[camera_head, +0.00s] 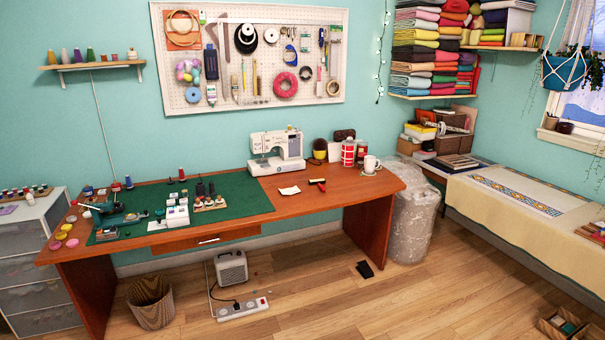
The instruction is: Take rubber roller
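What looks like the rubber roller (317,182) lies on the bare wooden part of the desk (345,190), right of the green cutting mat (240,190). It is small, with a red part and a dark part, and its finer shape is hard to make out. A small white cloth or paper (289,190) lies just left of it, apart from it. My gripper is not in view.
A sewing machine (277,150) stands behind the roller. A white mug (370,164) and red-and-white canisters (348,152) stand to its right. Sewing tools crowd the mat's left part. A heater (231,267) and power strip (243,308) are under the desk. The wooden floor (340,300) in front is mostly clear.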

